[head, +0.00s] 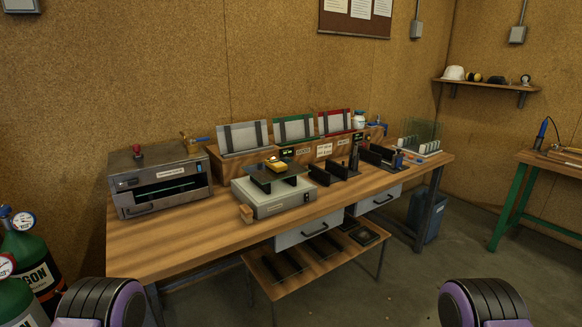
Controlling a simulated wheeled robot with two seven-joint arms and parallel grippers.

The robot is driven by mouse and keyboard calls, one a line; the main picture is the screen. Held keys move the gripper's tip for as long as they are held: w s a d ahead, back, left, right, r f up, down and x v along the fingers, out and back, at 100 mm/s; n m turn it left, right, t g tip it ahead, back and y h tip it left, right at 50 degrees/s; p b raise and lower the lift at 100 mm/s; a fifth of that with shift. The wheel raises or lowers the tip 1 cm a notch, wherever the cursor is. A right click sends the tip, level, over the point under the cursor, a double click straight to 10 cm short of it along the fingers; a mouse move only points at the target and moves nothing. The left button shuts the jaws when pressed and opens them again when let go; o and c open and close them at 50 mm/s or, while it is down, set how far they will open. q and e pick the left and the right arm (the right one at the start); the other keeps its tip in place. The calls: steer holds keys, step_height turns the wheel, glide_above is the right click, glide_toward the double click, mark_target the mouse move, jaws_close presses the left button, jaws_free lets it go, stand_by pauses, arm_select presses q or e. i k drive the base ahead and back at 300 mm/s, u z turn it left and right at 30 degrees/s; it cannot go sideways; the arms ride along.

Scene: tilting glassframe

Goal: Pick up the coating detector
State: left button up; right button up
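A small yellow handheld device (277,165), which looks like the coating detector, lies on a dark flat plate (262,181) on top of a light grey box unit (262,203). The unit stands near the front edge of the wooden workbench (165,241), around its middle. The device is too small in the picture to read any marking. Only purple and black parts of my own arms show at the bottom left and bottom right. Neither gripper is in view, and nothing covers the device.
A metal oven-like box (160,181) stands left on the bench. Black holders (333,172) stand right of the grey unit, and a rack of glass panes (419,140) at the right end. Green argon cylinders (28,250) stand far left.

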mark_target(278, 166)
steer(key=z, duration=0.65)
steer(key=i, duration=0.65)
steer(key=z, duration=0.45)
steer(key=i, duration=0.75)
steer(key=u, duration=0.5)
